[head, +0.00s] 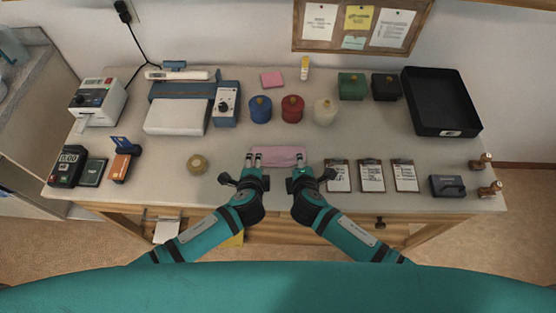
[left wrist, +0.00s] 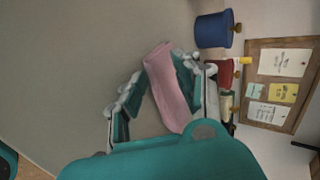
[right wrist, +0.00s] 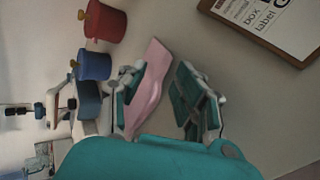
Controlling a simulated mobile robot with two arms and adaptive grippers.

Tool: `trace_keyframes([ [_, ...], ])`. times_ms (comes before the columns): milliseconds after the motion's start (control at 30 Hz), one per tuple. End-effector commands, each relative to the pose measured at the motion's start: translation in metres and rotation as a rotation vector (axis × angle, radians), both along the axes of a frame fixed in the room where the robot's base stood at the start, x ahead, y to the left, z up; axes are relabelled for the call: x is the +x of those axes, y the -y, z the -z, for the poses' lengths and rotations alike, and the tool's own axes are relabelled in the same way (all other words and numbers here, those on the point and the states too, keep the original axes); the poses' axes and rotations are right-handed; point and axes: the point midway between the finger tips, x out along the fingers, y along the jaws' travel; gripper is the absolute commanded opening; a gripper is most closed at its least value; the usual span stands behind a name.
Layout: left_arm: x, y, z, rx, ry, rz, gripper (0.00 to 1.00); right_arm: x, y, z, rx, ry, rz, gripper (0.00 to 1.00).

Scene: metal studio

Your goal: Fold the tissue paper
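The pink tissue paper (head: 278,155) lies on the table as a narrow, wide strip in front of me. My left gripper (head: 254,161) is at its left end with the fingers apart. In the left wrist view the tissue (left wrist: 165,85) shows between the open fingers, closer to the right-hand one. My right gripper (head: 299,164) is at the tissue's right end. In the right wrist view its fingers are apart, with the tissue (right wrist: 150,82) between them, by the left-hand finger. I cannot tell whether any finger touches the tissue.
Blue (head: 260,110), red (head: 292,109) and cream (head: 325,112) lidded pots stand behind the tissue. Clipboards (head: 372,176) lie close to the right of my right gripper. A round tan object (head: 197,164) is on the left. A black tray (head: 440,102) stands at back right.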

Motion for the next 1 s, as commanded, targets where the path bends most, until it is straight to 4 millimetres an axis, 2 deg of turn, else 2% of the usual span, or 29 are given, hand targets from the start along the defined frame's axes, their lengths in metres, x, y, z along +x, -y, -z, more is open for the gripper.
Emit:
trace_keyframes([
  [267, -0.001, 0.000, -0.003, 0.000, 0.000, 0.000, 0.42, -0.002, 0.000, -0.002, 0.001, -0.001, 0.000, 0.42],
  [467, -0.012, 0.000, -0.030, -0.004, 0.000, 0.000, 0.42, -0.012, 0.000, -0.030, 0.004, 0.001, 0.000, 0.42],
  [800, -0.046, 0.000, -0.072, -0.001, -0.001, 0.000, 0.42, -0.046, 0.000, -0.072, 0.003, -0.001, 0.000, 0.42],
  [1000, -0.059, 0.000, -0.089, 0.000, 0.000, 0.000, 0.42, -0.059, 0.000, -0.088, 0.000, -0.001, 0.000, 0.42],
])
